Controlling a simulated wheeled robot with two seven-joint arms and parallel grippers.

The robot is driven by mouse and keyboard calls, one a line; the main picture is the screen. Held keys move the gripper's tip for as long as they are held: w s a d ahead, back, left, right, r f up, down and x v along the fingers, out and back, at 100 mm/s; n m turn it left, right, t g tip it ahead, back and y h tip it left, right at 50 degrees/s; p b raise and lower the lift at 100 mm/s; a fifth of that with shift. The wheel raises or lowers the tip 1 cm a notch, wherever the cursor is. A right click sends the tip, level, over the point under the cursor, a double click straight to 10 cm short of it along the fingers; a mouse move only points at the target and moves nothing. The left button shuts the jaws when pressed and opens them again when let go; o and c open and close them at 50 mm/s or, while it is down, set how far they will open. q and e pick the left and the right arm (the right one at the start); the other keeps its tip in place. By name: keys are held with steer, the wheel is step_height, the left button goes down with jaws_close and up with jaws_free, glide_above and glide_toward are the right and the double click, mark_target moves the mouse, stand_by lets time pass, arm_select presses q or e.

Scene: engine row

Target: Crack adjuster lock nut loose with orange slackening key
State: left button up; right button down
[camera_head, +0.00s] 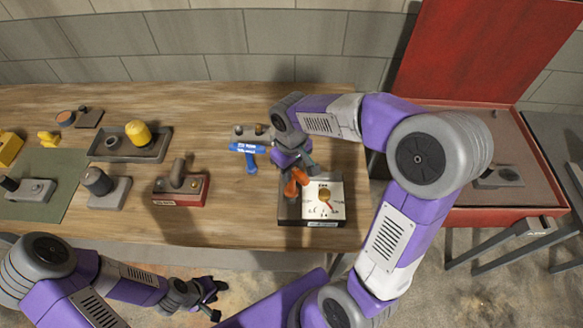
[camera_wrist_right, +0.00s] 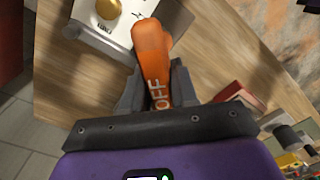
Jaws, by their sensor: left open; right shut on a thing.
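The orange slackening key (camera_head: 296,183) is held in my right gripper (camera_head: 305,170), above the left part of a grey box with a white dial plate (camera_head: 335,204). In the right wrist view the key (camera_wrist_right: 152,55) stands between the two fingers (camera_wrist_right: 157,90) and bears the letters "OFF". A round brass knob (camera_head: 324,195) sits on the white plate and also shows in the right wrist view (camera_wrist_right: 108,9). I cannot tell whether the key touches the box or which part is the lock nut. My left gripper (camera_head: 214,288) is open and empty in front of the table's front edge.
A blue T-shaped tool (camera_head: 249,152) stands left of my right gripper. A red block with a grey fitting (camera_head: 181,190), a grey tray with a yellow part (camera_head: 130,145) and other fixtures stand further left. An open red case (camera_head: 490,147) is at the right.

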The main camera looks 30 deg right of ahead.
steer(key=shift+f+b, duration=1.35)
steer(key=shift+f, duration=0.8)
steer(key=shift+s+r+n, duration=0.1)
steer(key=shift+n, duration=0.7)
steer(key=shift+r+p, duration=2.4)
steer(key=shift+r, duration=0.3)
steer(key=shift+f, duration=0.1)
